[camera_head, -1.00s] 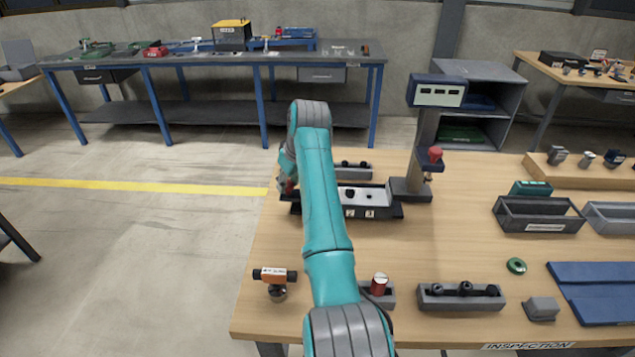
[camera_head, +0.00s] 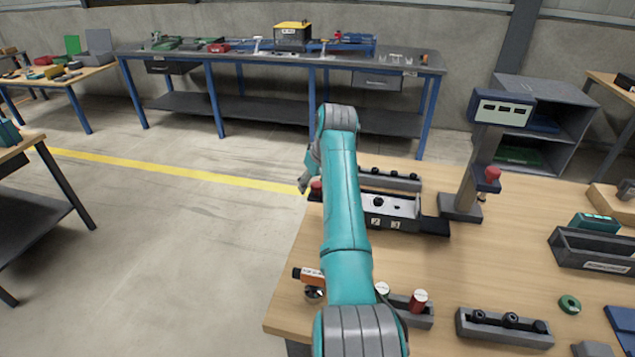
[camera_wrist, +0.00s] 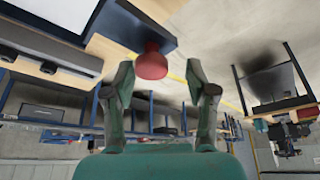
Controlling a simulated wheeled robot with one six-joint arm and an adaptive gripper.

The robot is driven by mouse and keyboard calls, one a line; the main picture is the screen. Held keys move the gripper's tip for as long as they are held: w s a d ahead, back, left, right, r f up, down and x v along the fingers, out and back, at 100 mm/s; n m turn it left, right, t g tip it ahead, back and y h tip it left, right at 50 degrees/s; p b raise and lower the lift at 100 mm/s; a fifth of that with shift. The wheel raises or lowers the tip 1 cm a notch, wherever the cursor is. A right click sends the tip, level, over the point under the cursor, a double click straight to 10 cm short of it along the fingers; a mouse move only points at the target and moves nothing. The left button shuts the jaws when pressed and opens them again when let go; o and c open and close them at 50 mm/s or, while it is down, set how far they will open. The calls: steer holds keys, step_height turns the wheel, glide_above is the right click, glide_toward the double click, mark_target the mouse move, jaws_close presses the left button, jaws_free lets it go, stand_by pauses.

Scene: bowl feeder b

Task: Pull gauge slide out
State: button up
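The gauge fixture (camera_head: 397,223) is a dark tray with a white top and number labels, on the wooden bench behind my arm. A red knob (camera_head: 316,184) shows at its left end; my arm hides the part between. I take this knob end as the gauge slide's. My gripper (camera_head: 304,182) is just left of the knob, at the bench's left edge. In the wrist view my gripper (camera_wrist: 160,66) has its two fingers wide apart. The red knob (camera_wrist: 152,64) shows between the fingertips, nearer the left finger, on a dark block. A gap shows to the right finger; nothing is gripped.
A gauge post with a display (camera_head: 503,108) stands right of the fixture. A grey rack (camera_head: 390,180) lies behind it. An orange-labelled tool (camera_head: 308,275), red-and-white cylinders (camera_head: 418,301) and a peg rack (camera_head: 505,328) are in front. Floor left of the bench is clear.

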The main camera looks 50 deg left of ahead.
steer(key=shift+w+d, duration=0.1)
steer(key=shift+w, duration=0.1)
steer(key=shift+d+r, duration=0.25)
steer(key=shift+r, duration=0.35)
steer(key=v, duration=1)
steer(key=shift+r, duration=0.35)
steer(key=shift+s, duration=0.2)
